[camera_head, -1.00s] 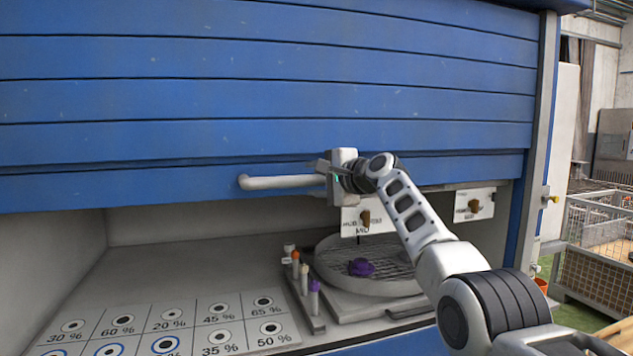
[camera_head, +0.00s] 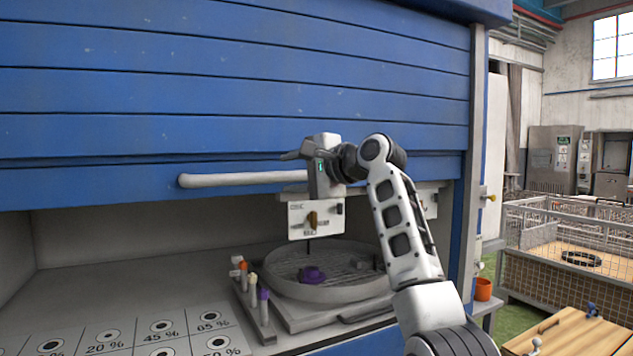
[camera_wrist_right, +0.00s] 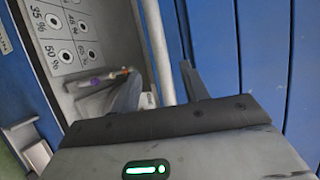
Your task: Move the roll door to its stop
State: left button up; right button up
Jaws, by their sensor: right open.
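The blue slatted roll door (camera_head: 230,105) hangs partly down over the cabinet opening, with open room below its bottom edge. Its pale bar handle (camera_head: 235,180) runs along the lowest slat. My right gripper (camera_head: 292,156) is open at the handle's right end; in the head view its fingertips show slightly above the bar. In the right wrist view the handle (camera_wrist_right: 157,50) passes between the two spread fingers (camera_wrist_right: 158,90) in the picture. I cannot tell whether the bar lies within their depth. The gripper body hides the handle's right end. My left gripper is out of view.
Inside the cabinet stand a round turntable (camera_head: 335,290) with a purple piece (camera_head: 312,274), a rack of capped tubes (camera_head: 254,307) and a panel of percent-marked spots (camera_head: 125,338). A wire-sided crate (camera_head: 560,270) and a wooden table (camera_head: 575,334) stand right.

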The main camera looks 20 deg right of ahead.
jog(key=b+v, duration=0.1)
jog(key=v, duration=0.5)
jog(key=shift+r, duration=0.1)
jog(key=s+a+f+n+g+h, duration=0.1)
jog(key=s+f+n+h, duration=0.15)
jog(key=f, duration=1.55)
jog(key=s+f+n+g+h, duration=0.1)
jog(key=f+n+h, duration=0.15)
jog(key=f, duration=1.65)
jog(key=s+a+f+n, duration=0.3)
jog(key=s+f+n, duration=0.2)
jog(key=s+f, duration=0.8)
jog(key=s+a+f+n, duration=0.2)
jog(key=s+f, duration=0.2)
jog(key=s, duration=0.5)
jog(key=s+a+f+n+g, duration=0.1)
jog(key=s+a+f+n, duration=0.1)
jog(key=s, duration=0.7)
jog(key=shift+s+f+n+g, duration=0.15)
jog(key=shift+f+n+g, duration=0.15)
jog(key=shift+f+n, duration=0.6)
jog(key=shift+f, duration=0.1)
jog(key=shift+c, duration=0.9)
jog(key=shift+a, duration=0.1)
